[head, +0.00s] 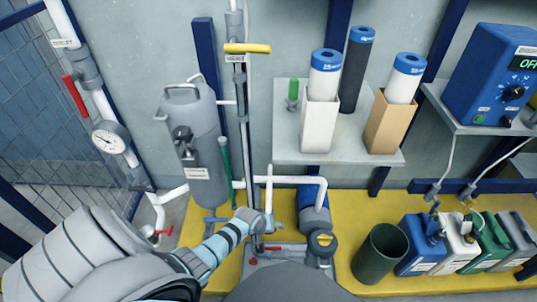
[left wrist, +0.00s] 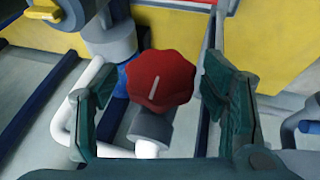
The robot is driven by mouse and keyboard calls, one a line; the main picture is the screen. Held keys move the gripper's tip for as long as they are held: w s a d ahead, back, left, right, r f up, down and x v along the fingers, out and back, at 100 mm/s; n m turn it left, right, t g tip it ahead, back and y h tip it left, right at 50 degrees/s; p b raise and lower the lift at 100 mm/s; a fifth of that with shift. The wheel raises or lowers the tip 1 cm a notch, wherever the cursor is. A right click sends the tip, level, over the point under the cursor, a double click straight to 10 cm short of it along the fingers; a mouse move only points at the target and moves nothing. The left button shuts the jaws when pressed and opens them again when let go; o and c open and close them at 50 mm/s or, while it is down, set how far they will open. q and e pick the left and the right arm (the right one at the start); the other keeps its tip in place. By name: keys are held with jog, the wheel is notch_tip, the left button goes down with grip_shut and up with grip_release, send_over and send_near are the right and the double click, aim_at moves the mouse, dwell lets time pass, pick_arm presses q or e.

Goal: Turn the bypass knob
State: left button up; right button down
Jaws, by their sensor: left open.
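A red scalloped knob (left wrist: 162,80) with a white pointer line on its face is in the middle of the left wrist view. It sits on a grey fitting with white pipe (left wrist: 150,130) below it. No label shows on it there. My left gripper (left wrist: 160,100) is open, with one dark green finger on each side of the knob. Gaps show between the fingers and the knob. In the head view my left arm comes in from the lower left to the pipes at lower middle. I cannot make out the knob or the fingertips there. My right gripper is not in view.
A grey filter housing (head: 193,130) and a yellow-handled vertical pipe (head: 248,48) stand near the arm. A blue pump (head: 314,212) is to the right. A dark green bucket (head: 380,254) and several jugs (head: 421,246) stand farther right, below a shelf (head: 290,150) with filter cartridges.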

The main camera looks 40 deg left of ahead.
pick_arm(q)
jog(key=c, duration=1.2)
jog(key=shift+o, duration=0.2)
jog(key=shift+r, duration=0.1)
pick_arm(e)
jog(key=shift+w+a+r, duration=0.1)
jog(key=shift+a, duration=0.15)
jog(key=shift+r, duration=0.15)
